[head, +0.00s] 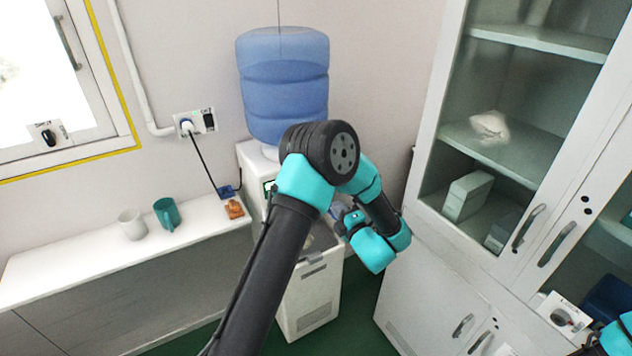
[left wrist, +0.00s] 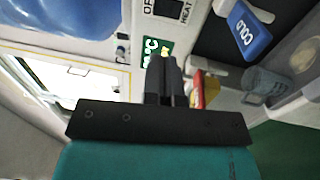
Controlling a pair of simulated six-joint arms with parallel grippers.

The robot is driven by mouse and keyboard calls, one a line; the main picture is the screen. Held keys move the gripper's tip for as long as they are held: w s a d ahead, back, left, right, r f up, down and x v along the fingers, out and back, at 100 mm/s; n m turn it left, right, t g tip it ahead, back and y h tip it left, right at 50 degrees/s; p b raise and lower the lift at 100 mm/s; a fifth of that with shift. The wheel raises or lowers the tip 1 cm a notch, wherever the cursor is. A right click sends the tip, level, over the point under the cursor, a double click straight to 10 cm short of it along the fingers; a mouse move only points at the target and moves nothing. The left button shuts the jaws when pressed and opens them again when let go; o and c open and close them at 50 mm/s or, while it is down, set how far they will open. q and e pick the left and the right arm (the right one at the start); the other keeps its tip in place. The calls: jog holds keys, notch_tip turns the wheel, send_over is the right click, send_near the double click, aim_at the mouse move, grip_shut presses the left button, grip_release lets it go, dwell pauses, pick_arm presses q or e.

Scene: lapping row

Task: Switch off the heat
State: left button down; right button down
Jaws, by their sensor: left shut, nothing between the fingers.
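The water dispenser (head: 316,300) stands against the wall with a big blue bottle (head: 283,85) on top; my left arm covers much of its front. In the left wrist view its dark heat switch (left wrist: 168,8) is at the top edge, between lettering reading "OF" and "HEAT"; the frame cuts it off and its setting cannot be told. My left gripper (left wrist: 163,62) is shut and empty, pointing at the dispenser front, below the switch in that picture and apart from it. In the head view its fingers are hidden. My right gripper is out of view.
A blue cold tap (left wrist: 243,32), a red and yellow tap (left wrist: 205,90) and a clear cup (left wrist: 265,80) are right of my fingers. A green display (left wrist: 155,50) is behind them. A white shelf (head: 60,262) holds two mugs. A glass-door cabinet (head: 440,110) stands right.

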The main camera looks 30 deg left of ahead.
pick_arm(q)
jog(key=x, duration=1.4)
jog(key=shift+a, duration=0.1)
